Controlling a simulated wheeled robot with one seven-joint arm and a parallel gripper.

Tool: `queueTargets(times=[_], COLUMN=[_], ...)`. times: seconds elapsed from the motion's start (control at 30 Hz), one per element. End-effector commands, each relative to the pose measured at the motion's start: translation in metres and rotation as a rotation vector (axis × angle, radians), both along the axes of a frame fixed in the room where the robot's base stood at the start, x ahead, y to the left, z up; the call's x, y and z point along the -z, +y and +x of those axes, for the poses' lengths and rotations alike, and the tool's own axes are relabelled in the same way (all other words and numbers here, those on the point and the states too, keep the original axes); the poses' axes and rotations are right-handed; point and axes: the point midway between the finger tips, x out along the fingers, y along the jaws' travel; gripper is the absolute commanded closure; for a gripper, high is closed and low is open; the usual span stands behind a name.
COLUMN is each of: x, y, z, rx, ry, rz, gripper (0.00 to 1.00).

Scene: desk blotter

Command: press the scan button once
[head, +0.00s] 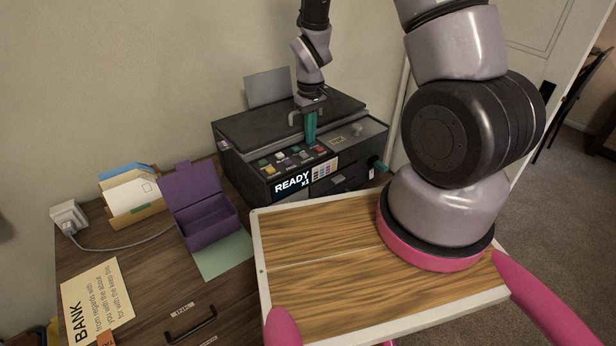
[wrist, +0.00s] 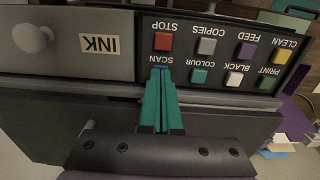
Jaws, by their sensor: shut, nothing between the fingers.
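The printer (head: 228,150) stands against the wall with a dark button panel on its front, which shows upside down in the wrist view. The SCAN label (wrist: 163,61) is readable there, and a sliver of the blue scan button (wrist: 160,70) shows at my fingertips. My gripper (wrist: 163,80) is shut and empty, its teal fingers covering most of that button. Whether they touch it I cannot tell. In the head view my gripper (head: 310,142) points down at the panel's back row. The display (head: 292,182) reads READY x1.
Close around are the red STOP button (wrist: 163,41), the teal COLOUR button (wrist: 199,76) and the grey COPIES button (wrist: 207,46). An INK label and a round knob (wrist: 33,38) lie to the left. A purple box (head: 205,215) stands left of the printer.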

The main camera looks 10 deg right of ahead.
Motion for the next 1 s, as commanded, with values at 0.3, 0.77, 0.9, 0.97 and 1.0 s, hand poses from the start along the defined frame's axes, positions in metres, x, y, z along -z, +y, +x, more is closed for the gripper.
queueTargets(times=[0.3, 0.77, 0.9, 0.97, 1.0], x=[0.001, -0.038, -0.052, -0.058, -0.061], y=[0.000, 0.000, 0.000, 0.000, 0.000], z=[0.000, 0.000, 0.001, 0.001, 0.001], rx=[0.000, 0.000, 0.000, -0.001, -0.001], ry=[0.001, -0.002, -0.002, -0.003, -0.002], rz=[0.000, 0.001, 0.000, 0.000, 0.000], gripper=[1.00, 1.00, 1.00, 1.00, 1.00])
